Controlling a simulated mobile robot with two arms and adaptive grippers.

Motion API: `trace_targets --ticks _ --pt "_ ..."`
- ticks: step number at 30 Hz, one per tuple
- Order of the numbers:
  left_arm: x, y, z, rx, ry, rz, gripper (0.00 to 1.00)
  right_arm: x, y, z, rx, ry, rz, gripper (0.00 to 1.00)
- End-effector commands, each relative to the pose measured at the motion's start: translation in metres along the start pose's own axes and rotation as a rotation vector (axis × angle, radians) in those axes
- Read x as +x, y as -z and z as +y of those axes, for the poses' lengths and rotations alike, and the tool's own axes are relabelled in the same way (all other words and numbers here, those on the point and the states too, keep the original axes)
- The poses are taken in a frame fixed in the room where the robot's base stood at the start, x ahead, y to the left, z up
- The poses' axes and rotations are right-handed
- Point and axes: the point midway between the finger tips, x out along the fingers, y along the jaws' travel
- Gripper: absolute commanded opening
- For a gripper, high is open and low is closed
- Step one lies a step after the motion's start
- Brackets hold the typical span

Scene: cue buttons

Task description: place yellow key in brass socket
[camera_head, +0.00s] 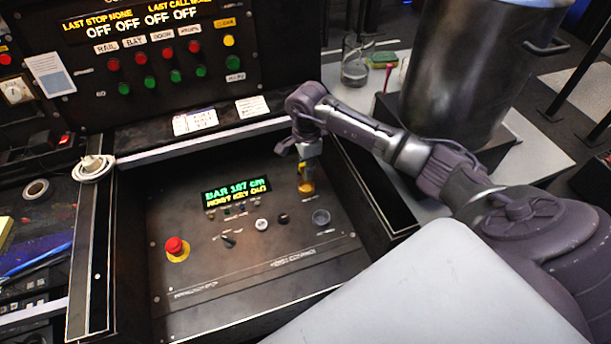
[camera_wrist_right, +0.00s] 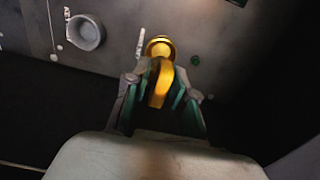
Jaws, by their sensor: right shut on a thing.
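My right gripper (camera_head: 308,152) is shut on the yellow key (camera_wrist_right: 160,88), over the back right part of the sloping control panel (camera_head: 215,275). In the head view the key (camera_head: 306,172) shows just below the fingers. In the right wrist view its flat yellow bow sits between the two fingertips (camera_wrist_right: 162,92). A round brass-yellow part (camera_wrist_right: 159,47) lies just beyond the bow and looks like the brass socket. I cannot tell whether the key is inside it or only above it. The panel display (camera_head: 236,190) reads "HOIST KEY OUT". My left gripper is not in view.
A grey round fitting (camera_head: 320,217) sits on the panel near the key. A red stop button (camera_head: 175,246) is at the panel's left, with small knobs between. Raised dark rims surround the panel. A large metal pot (camera_head: 460,70) and a glass beaker (camera_head: 355,62) stand behind right.

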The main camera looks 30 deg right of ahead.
Motion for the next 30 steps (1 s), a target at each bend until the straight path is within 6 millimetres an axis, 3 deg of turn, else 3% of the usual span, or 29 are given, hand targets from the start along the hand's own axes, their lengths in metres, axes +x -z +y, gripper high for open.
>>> trace_targets --ticks 12,24,25,28,30 --pt "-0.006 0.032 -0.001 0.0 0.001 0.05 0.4 0.044 -0.001 0.0 -0.001 0.0 -0.002 0.0" --pt "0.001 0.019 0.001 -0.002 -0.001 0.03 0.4 0.052 0.0 -0.001 -0.004 0.002 0.0 0.0" --pt "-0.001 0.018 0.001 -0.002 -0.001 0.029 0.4 0.05 0.0 -0.001 -0.004 0.002 0.0 0.3" --pt "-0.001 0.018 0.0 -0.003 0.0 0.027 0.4 0.05 0.0 0.0 -0.004 0.001 0.0 0.46" --pt "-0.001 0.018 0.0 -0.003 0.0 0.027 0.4 0.05 -0.001 0.0 -0.004 0.001 0.0 0.5"
